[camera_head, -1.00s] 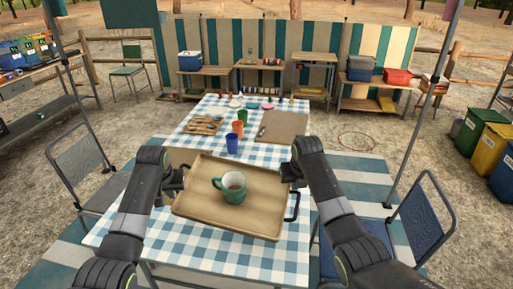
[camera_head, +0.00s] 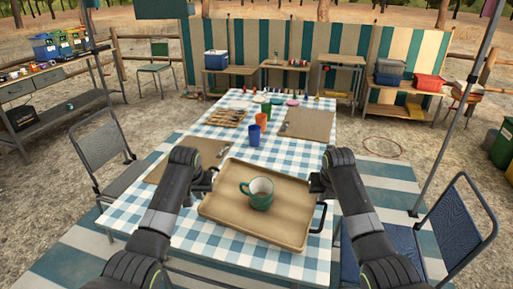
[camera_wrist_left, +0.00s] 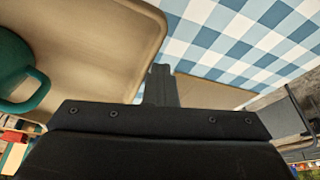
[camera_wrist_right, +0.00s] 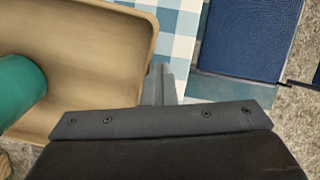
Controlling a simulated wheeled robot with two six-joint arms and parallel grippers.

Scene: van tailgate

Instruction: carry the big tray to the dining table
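The big tray (camera_head: 225,210) is tan and rectangular with a raised rim and black handles. A green mug (camera_head: 261,193) with a pale inside stands upright on it. The tray is over the near part of the checked dining table (camera_head: 135,212); I cannot tell whether it touches the cloth. My left gripper (camera_head: 209,181) is at the tray's left side and my right gripper (camera_head: 319,184) at its right side, both seemingly shut on its handles. The fingertips' hold is mostly hidden. Both wrist views show the tray rim (camera_wrist_left: 150,45) (camera_wrist_right: 150,40) beside a narrow finger.
Placemats (camera_head: 308,124) lie farther up the table, with blue (camera_head: 254,135) and orange (camera_head: 261,120) cups between them. Another mat (camera_head: 185,158) lies just beyond the tray's left corner. Chairs stand left (camera_head: 108,150) and right (camera_head: 463,232). Shelves with coolers line the back.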

